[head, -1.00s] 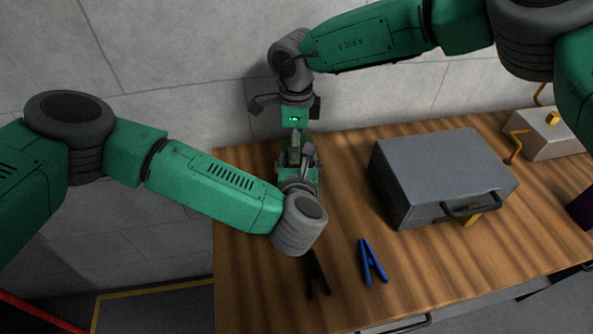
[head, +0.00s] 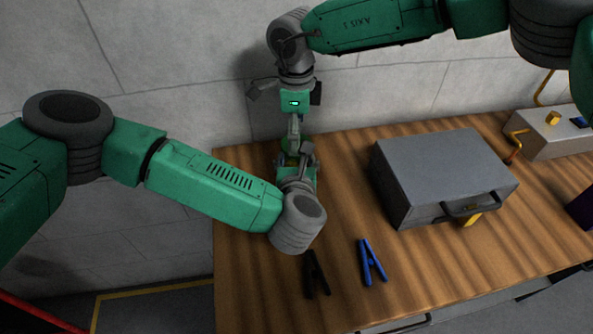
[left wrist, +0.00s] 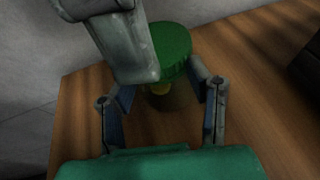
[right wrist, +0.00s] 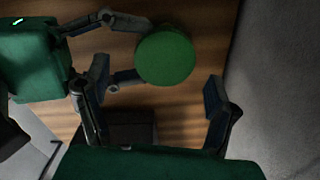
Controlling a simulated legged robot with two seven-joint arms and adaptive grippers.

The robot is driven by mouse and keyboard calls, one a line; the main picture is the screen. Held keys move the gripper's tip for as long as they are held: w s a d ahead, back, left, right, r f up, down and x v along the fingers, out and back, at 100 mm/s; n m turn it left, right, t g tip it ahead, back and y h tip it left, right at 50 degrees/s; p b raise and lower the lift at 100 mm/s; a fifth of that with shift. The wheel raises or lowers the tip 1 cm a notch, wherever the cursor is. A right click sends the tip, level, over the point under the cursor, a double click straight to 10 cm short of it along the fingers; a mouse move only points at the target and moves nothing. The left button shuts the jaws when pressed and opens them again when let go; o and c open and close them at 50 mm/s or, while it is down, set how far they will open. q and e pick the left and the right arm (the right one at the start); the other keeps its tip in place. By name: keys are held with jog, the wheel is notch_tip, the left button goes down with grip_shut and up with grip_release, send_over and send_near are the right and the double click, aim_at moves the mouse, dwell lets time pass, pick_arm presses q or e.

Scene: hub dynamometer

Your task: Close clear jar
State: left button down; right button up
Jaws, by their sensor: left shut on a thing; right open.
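The clear jar (left wrist: 178,100) stands near the table's left back corner, dark and see-through, with something yellow inside. A round green lid (left wrist: 172,42) is at its top; I cannot tell whether it is fully seated. The right wrist view shows the lid (right wrist: 166,57) from above. My left gripper (left wrist: 163,88) is shut on the jar, one finger on each side. My right gripper (right wrist: 158,90) is open above the lid, and the lid lies apart from its fingers in that view. In the head view, the grippers (head: 293,158) mostly hide the jar.
A grey case (head: 440,175) with a handle stands right of the jar. A blue clamp (head: 372,262) and a black clamp (head: 316,274) lie near the front. A grey box with yellow parts (head: 555,135) is at the back right. A wall (head: 190,60) rises behind the table (head: 345,200).

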jog(key=shift+r, duration=0.5)
jog(key=o, duration=0.5)
pick_arm(q)
jog(key=c, duration=0.9)
grip_release()
pick_arm(e)
notch_tip(320, 180, up, 12)
jog(key=shift+w+f, duration=0.1)
jog(key=shift+f, duration=0.05)
pick_arm(q)
jog(key=shift+s, duration=0.1)
jog(key=v, duration=1.1)
jog(key=shift+s+r, duration=0.15)
jog(key=shift+s, duration=0.2)
